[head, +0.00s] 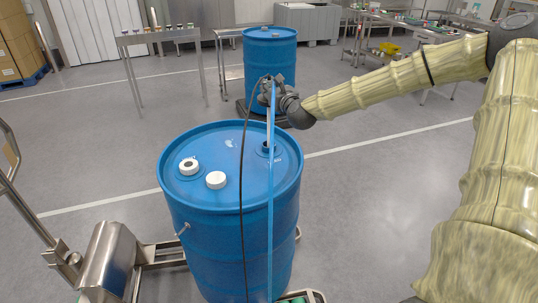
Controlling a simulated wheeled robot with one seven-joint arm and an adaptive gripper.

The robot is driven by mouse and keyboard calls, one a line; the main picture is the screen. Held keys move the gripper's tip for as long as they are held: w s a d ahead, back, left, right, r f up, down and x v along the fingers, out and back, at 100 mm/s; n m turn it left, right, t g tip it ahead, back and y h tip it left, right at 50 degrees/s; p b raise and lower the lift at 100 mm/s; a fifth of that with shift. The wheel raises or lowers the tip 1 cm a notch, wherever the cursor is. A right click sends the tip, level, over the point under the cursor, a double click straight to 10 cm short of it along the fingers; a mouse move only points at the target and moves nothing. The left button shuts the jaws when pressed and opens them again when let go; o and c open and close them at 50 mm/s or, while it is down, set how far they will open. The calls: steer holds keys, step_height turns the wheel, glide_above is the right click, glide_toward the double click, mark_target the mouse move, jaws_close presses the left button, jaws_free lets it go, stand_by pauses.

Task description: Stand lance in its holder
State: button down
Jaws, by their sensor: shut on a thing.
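My gripper (270,92) is above the right rear part of the near blue drum's lid and is shut on the lance. A short pale length of the lance (268,127) shows below the gripper. It runs nearly upright down to a dark opening in the lid (267,148); whether its tip is inside is hard to tell. A thin black hose (241,185) hangs from near the gripper down the drum's front. A narrow upright blue strip (271,220) passes in front of the drum up to the gripper; I cannot tell whether it is the holder.
The near blue drum (210,240) has two white caps on its lid, one (216,180) near the front. A steel drum trolley (108,262) stands at left. Another blue drum (270,60) stands behind. Small tables (160,36) are farther back.

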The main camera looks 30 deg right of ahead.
steer(key=shift+r+p, duration=1.5)
steer(key=shift+r, duration=2.35)
step_height(320, 180, up, 8)
steer(key=p, duration=0.3)
steer(key=shift+f, duration=0.25)
